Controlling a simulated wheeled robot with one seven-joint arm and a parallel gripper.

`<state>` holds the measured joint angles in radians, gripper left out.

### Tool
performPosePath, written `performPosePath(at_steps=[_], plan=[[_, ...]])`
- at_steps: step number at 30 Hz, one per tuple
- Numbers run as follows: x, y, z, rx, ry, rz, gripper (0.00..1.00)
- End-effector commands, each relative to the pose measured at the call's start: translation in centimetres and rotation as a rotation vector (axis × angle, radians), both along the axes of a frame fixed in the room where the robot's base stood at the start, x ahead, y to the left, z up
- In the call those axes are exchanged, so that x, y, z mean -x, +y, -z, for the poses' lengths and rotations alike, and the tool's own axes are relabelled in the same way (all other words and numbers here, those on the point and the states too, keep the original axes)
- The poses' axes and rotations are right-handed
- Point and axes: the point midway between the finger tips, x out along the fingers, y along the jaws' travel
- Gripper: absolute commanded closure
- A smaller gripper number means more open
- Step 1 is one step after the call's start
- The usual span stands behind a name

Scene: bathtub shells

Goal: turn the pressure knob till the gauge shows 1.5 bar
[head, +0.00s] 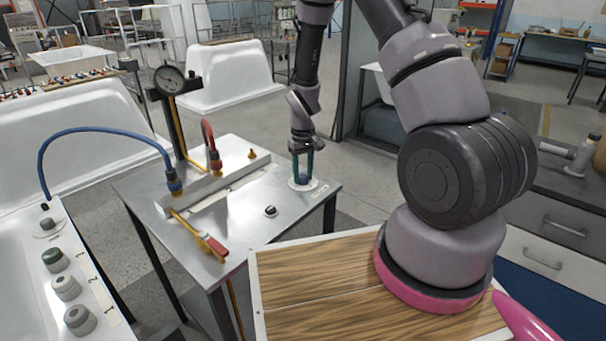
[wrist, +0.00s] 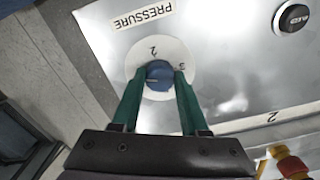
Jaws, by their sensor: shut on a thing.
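The blue pressure knob (wrist: 159,76) sits on a round white dial plate (wrist: 188,57) marked with numerals, beside a PRESSURE label (wrist: 143,17) on the metal bench. My gripper (wrist: 158,92) has its two green fingers on either side of the knob, shut on it from above. In the head view my gripper (head: 303,172) points straight down at the dial near the bench's right corner. The round gauge (head: 170,79) stands on a post at the back left of the bench. Its reading is too small to tell.
The metal bench (head: 240,225) carries a black button (head: 270,211), a red-handled valve (head: 214,246), a blue hose (head: 95,130) and a red hose (head: 209,135). Grey knobs stand on a white unit at the left. A wooden top (head: 310,280) lies in front. White tub shells (head: 230,75) stand behind.

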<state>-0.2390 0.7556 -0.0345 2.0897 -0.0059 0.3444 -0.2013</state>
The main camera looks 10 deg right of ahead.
Motion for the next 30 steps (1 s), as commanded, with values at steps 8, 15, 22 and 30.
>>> performPosePath(at_steps=[8,15,22,30], plan=[[-0.09,-0.01,-0.06,0.001,-0.002,0.113,1.0],[-0.1,0.01,-0.07,0.0,-0.002,0.146,1.0],[-0.1,0.01,-0.07,0.0,-0.002,0.148,1.0],[-0.09,0.0,-0.06,0.0,-0.002,0.147,0.26]])
